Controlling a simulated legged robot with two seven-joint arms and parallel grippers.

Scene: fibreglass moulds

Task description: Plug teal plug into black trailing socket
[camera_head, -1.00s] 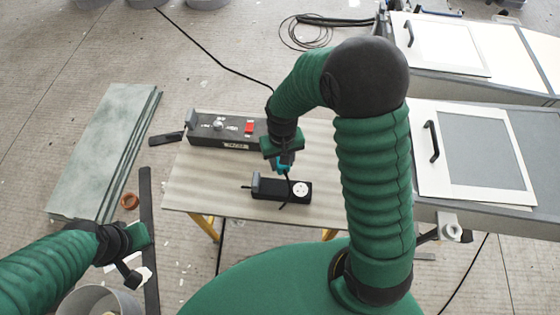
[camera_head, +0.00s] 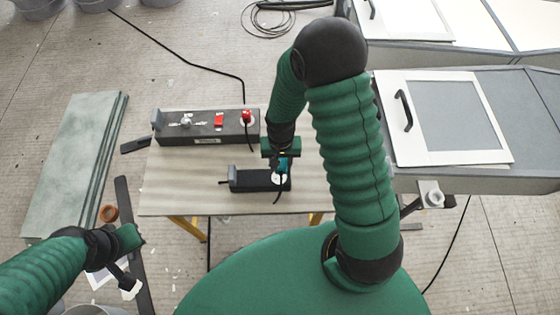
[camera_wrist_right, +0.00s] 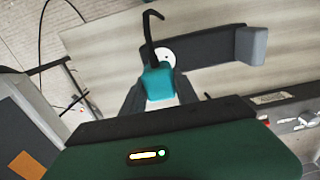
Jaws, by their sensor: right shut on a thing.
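The black trailing socket (camera_head: 250,183) lies on the bench near its front edge, with a round white outlet (camera_head: 281,178) at its right end. My right gripper (camera_head: 282,163) is shut on the teal plug (camera_head: 283,165), right at the outlet. In the right wrist view the teal plug (camera_wrist_right: 157,82) sits between the fingers and overlaps part of the white outlet (camera_wrist_right: 165,54) on the black socket (camera_wrist_right: 210,48). Its dark cable curves up from it. The plug's contact with the outlet is hidden. My left gripper (camera_head: 130,262) is away from the bench at lower left; its jaw opening is unclear.
A dark control box (camera_head: 205,135) with a red switch and a red plug (camera_head: 246,117) stands at the bench's (camera_head: 160,190) back. Grey moulds with white framed panels (camera_head: 445,115) stand on the right. Stacked green-grey sheets (camera_head: 75,160) lie on the left floor.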

